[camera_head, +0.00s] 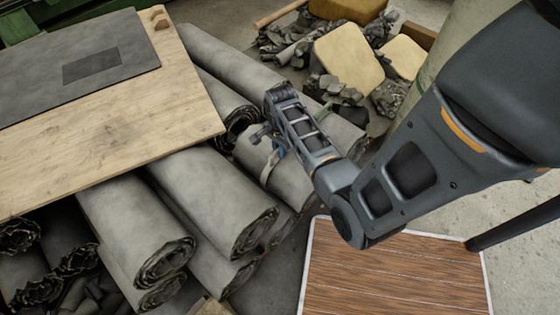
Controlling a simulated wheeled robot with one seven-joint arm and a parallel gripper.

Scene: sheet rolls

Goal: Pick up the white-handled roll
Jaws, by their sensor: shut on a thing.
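The white-handled roll (290,184) is a grey sheet roll lying among other rolls near the middle of the view. A pale strap-like handle (267,168) crosses it, with a small blue patch beside its upper end. My gripper (269,134) is at the roll, just above the handle, and is shut on it. The fingertips are small and partly hidden by my arm, so the exact grip is unclear. The roll appears to lie against its neighbours; whether it is raised at all cannot be told.
Several grey rolls (205,195) lie to the left, partly under a wooden board (110,120) with a dark sheet. Another roll (228,68) lies behind. Rubble and yellowish blocks (348,56) are at the back. A brown wood-grain surface (390,275) is at the front right.

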